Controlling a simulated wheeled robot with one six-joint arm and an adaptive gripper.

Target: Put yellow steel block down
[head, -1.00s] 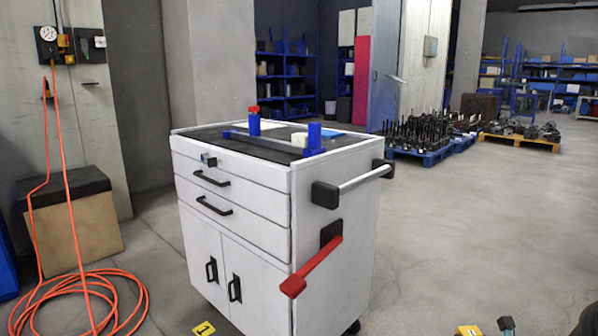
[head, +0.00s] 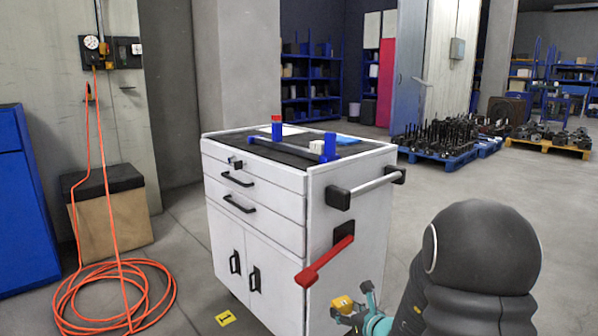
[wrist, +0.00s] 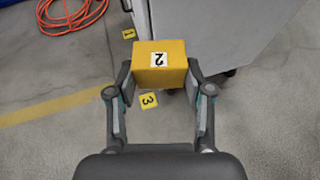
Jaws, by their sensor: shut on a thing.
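The yellow steel block (head: 343,304), with a white label "2" in the wrist view (wrist: 143,80), is between the two fingers of my gripper (wrist: 160,73). My gripper is shut on it, with a finger at each side. In the head view my gripper (head: 365,303) is low at the bottom edge, to the right of the white cart (head: 258,270). The block appears to be held above the floor; its underside is hidden.
Yellow floor marker 1 (head: 226,318) lies in front of the cart. Marker 3 (wrist: 149,100) lies on the floor close to the block in the wrist view. The cart's red handle (head: 325,262) sticks out near my gripper. An orange hose (head: 110,300) coils at left.

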